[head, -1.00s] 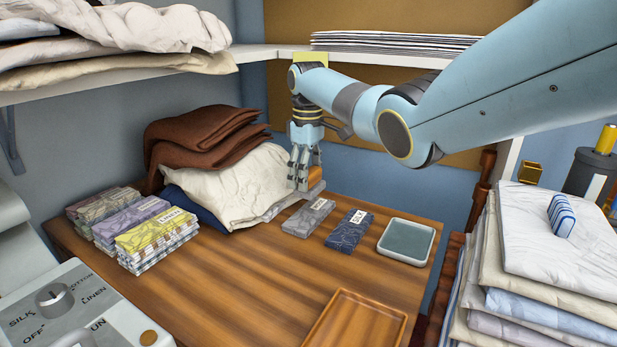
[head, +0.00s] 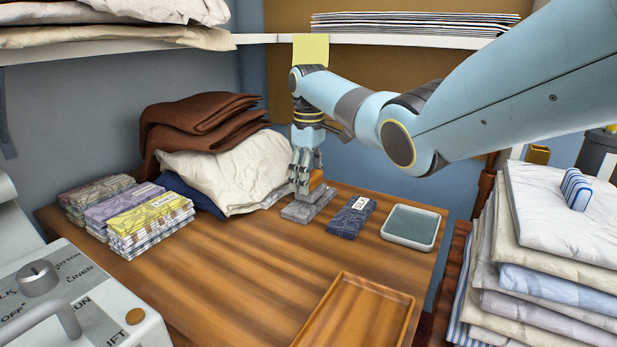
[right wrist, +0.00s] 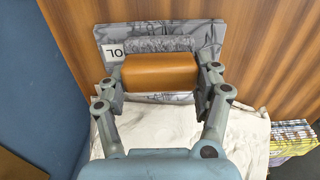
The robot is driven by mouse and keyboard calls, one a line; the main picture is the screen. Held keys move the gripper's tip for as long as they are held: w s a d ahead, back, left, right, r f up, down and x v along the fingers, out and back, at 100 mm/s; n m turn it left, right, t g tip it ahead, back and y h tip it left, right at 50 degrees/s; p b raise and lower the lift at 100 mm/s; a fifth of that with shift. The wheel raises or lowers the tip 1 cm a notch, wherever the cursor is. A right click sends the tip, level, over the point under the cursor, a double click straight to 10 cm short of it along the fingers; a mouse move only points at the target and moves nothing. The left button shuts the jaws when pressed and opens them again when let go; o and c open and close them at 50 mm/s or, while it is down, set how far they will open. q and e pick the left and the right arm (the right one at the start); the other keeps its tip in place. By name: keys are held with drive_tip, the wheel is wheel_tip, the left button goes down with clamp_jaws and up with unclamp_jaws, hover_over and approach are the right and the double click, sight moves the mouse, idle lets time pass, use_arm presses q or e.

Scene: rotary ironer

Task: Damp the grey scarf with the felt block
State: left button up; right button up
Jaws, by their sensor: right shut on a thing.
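The grey scarf (head: 306,211) lies folded flat on the wooden table, with a pale label partly readable as "OL" in the right wrist view (right wrist: 115,51). My right gripper (head: 307,190) is over the scarf, pointing down. It is shut on the orange-brown felt block (right wrist: 160,72), which sits crosswise between the fingers; a bit of it shows in the head view (head: 317,180). The block covers part of the scarf in the wrist view. I cannot tell whether its underside touches the cloth. My left gripper is out of view.
A dark blue scarf labelled SILK (head: 345,221) lies right of the grey one, then a shallow dish (head: 411,227) with a grey-green inside. Crumpled cream cloth (head: 230,170) is close on the left. A wooden tray (head: 350,315) lies in front. The middle table is clear.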

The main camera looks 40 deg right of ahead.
drive_tip(key=shift+f, duration=0.5)
idle(0.6)
drive_tip(key=shift+f, duration=0.1)
idle(1.5)
wheel_tip(320, 180, up, 7)
drive_tip(key=p, duration=0.7)
drive_tip(key=shift+p, duration=0.3)
idle(0.3)
